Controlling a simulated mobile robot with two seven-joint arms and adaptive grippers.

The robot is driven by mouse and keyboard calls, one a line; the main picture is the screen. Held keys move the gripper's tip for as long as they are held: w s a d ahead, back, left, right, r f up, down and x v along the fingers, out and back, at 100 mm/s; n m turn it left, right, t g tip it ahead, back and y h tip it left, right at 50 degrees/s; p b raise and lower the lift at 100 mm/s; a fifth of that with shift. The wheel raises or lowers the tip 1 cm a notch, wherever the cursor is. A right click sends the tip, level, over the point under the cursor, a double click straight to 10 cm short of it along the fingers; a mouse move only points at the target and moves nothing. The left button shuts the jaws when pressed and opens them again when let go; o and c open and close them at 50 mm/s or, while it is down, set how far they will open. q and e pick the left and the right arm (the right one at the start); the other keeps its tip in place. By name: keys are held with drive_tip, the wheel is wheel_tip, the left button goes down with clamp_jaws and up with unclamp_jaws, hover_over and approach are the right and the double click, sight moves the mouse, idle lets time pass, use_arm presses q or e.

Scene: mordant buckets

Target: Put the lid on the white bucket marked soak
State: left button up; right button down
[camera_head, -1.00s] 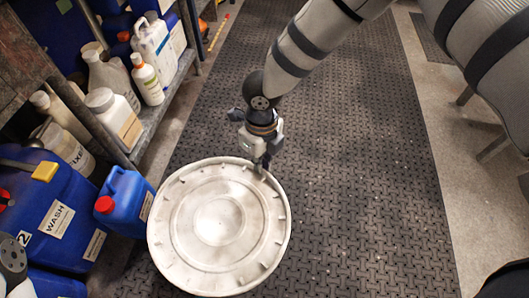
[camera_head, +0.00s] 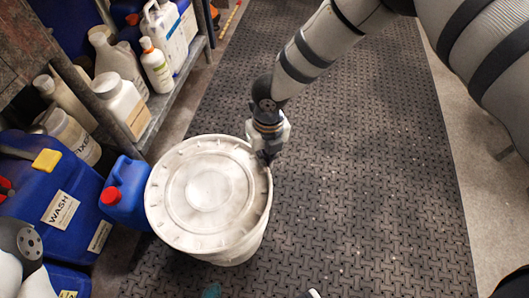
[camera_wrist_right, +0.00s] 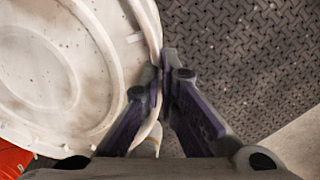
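The round white ribbed lid (camera_head: 207,190) lies over the white bucket (camera_head: 240,247), whose side wall shows below the lid's lower right edge. I see no soak mark on the part that shows. My right gripper (camera_head: 267,160) is at the lid's upper right edge. In the right wrist view, its fingertips (camera_wrist_right: 166,62) are closed on the rim of the lid (camera_wrist_right: 85,70). I cannot tell whether the lid is seated or just above the bucket. My left gripper is not in view.
A blue jug with a red cap (camera_head: 122,195) stands close to the lid's left side. A large blue WASH container (camera_head: 50,190) is farther left. A shelf with several bottles (camera_head: 155,65) is at upper left. The dark mat (camera_head: 360,190) is clear on the right.

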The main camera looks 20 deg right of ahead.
wheel_tip(320, 180, down, 3)
drive_tip(key=shift+f+b, duration=0.2)
drive_tip(key=shift+b, duration=0.5)
drive_tip(key=shift+r+p, duration=0.1)
drive_tip(key=shift+p, duration=0.35)
idle(0.7)
drive_tip(key=shift+f+b, duration=0.7)
drive_tip(key=shift+f, duration=0.6)
drive_tip(key=c, duration=1.7)
unclamp_jaws()
wheel_tip(320, 180, up, 12)
hover_over(265, 169)
drive_tip(key=shift+w+d, duration=0.35)
drive_tip(key=shift+d, duration=0.1)
